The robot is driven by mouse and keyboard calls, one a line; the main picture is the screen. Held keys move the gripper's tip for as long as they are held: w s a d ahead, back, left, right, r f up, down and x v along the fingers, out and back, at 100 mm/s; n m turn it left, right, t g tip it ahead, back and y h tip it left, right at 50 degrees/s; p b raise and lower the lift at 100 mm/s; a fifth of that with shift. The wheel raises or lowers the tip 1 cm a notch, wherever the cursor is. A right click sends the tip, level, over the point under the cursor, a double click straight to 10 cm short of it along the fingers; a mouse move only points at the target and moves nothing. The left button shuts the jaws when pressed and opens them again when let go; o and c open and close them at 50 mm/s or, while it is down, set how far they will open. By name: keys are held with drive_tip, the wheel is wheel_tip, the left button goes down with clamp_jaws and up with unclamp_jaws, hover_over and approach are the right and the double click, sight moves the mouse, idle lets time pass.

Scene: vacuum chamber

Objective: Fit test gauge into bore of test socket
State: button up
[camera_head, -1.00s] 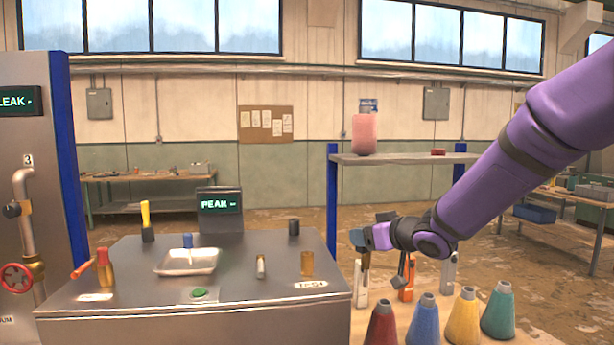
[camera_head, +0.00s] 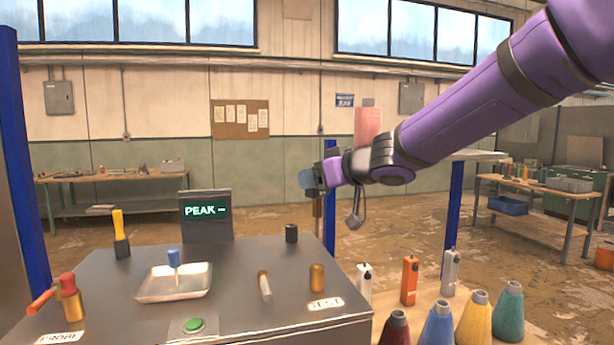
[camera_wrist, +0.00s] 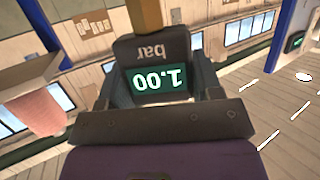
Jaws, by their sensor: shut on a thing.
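My gripper (camera_head: 314,181) is shut on the test gauge (camera_wrist: 158,72). The gauge has a dark head, and its screen reads 1.00 bar, upside down in the wrist view. In the head view, the gauge's blue-grey head (camera_head: 305,180) pokes out at the left of my gripper and its brass stem (camera_head: 317,206) points down. The test socket (camera_head: 317,278) is a short brass cylinder beside the TEST label on the grey console. The gauge is held in the air, well above the socket and apart from it. The inside of the bore is not visible.
The console (camera_head: 240,315) also carries a tray (camera_head: 174,292), a small pale-topped cylinder (camera_head: 264,285), a black cylinder (camera_head: 291,233), a green button (camera_head: 194,325) and a PEAK screen (camera_head: 206,209). To the right stand several coloured cones and an orange device (camera_head: 409,280).

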idle(0.4)
hover_over(318, 231)
drive_tip(key=shift+w+f, duration=0.15)
drive_tip(key=shift+f, duration=2.85)
drive_tip(key=shift+f, duration=2.55)
drive_tip(key=shift+f, duration=0.3)
drive_tip(key=o, duration=1.1)
drive_tip(key=v, duration=1)
drive_tip(key=shift+s+d+r, duration=0.15)
drive_tip(key=shift+s+d, duration=0.1)
drive_tip(key=shift+d, duration=0.05)
